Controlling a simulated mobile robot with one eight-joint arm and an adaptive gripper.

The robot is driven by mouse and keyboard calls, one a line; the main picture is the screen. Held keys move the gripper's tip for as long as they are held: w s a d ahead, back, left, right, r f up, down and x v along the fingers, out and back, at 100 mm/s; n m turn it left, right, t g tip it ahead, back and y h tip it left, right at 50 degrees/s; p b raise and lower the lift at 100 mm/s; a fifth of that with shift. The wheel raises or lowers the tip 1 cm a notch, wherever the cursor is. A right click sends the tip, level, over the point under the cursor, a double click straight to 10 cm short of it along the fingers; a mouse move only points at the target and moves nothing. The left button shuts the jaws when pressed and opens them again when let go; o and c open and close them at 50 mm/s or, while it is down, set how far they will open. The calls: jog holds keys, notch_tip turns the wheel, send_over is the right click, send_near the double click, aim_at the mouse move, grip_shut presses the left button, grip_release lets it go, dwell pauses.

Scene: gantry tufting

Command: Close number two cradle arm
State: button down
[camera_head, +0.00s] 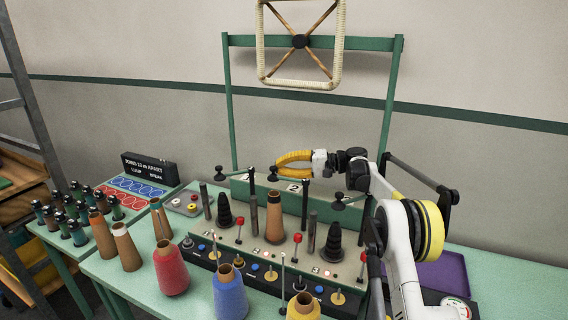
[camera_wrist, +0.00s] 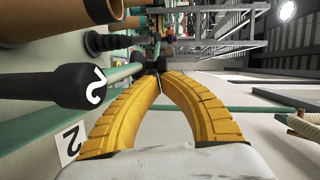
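Number two cradle arm shows in the head view as a thin bar with a dark round end (camera_head: 273,174), beside a dark upright post (camera_head: 305,200). A brown cone (camera_head: 275,222) stands below it. In the wrist view a black cylinder marked 2 (camera_wrist: 60,87) is close on the left, with a white card also marked 2 (camera_wrist: 70,141) beside it. My gripper (camera_head: 278,168) has curved yellow fingers and is just above the arm's dark end. In the wrist view its fingertips (camera_wrist: 158,78) meet with nothing seen between them. Whether they touch the arm is unclear.
Similar arms stand left (camera_head: 217,170) and right (camera_head: 338,205). Red, blue and yellow yarn cones (camera_head: 171,270) line the table front. A green frame (camera_head: 312,42) holds a square hoop behind. A sign (camera_head: 150,167) and spools (camera_head: 72,215) are left. A purple tray (camera_head: 440,272) is right.

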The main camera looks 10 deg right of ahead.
jog(key=shift+s+a+r, duration=0.1)
jog(key=shift+s+a, duration=0.55)
jog(key=shift+s, duration=0.3)
jog(key=shift+s+a+n+g+y+p, duration=0.15)
jog(key=shift+s+n+g+p, duration=0.2)
jog(key=shift+n+g, duration=0.3)
jog(key=shift+s+a+n+g+y+p, duration=0.1)
jog(key=shift+s+a+n+g+p, duration=0.1)
jog(key=shift+s+n+g, duration=0.45)
jog(key=shift+s+a+n+g+y+p, duration=0.1)
jog(key=shift+s+a+n+g+p, duration=0.15)
jog(key=shift+g, duration=0.65)
jog(key=shift+d, duration=0.1)
